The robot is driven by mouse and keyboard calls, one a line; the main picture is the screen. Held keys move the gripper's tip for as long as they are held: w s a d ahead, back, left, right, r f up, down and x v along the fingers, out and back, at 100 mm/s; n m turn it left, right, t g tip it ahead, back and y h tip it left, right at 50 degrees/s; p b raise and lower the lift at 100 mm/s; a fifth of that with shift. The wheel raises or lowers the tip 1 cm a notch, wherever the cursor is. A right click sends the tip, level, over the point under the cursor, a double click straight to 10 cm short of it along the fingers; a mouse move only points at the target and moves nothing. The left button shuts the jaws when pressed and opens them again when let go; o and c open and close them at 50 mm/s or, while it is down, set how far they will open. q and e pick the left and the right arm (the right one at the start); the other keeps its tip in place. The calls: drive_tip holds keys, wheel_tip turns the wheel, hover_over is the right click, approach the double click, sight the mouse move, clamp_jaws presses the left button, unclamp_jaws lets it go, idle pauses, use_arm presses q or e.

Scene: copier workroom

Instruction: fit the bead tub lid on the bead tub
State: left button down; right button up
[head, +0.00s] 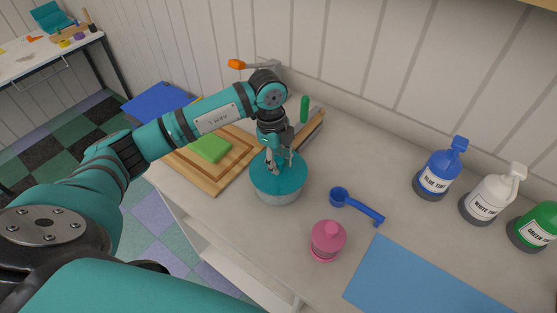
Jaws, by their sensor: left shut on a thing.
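The bead tub lid (292,183) is a round teal disc at the middle of the head view. The bead tub (282,198) is a grey, round container on the counter, directly under the lid. Only a strip of its side shows below the lid's rim. My left gripper (279,167) points down at the lid's centre and is shut on the lid. The lid looks level and lined up with the tub; I cannot tell whether it is fully seated. The tub's opening and contents are hidden. My right gripper is not in view.
A wooden board (218,181) with a green block (210,148) lies left of the tub. A blue mat (420,282) and several paint bottles are farther right. Bare counter lies between.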

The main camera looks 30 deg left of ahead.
use_arm(q)
drive_tip(key=shift+f, duration=0.15)
drive_tip(key=c, duration=0.7)
unclamp_jaws()
wheel_tip(320, 180, up, 12)
drive_tip(key=a, duration=0.1)
drive_tip(key=shift+a, duration=0.3)
drive_tip(key=shift+f, duration=0.1)
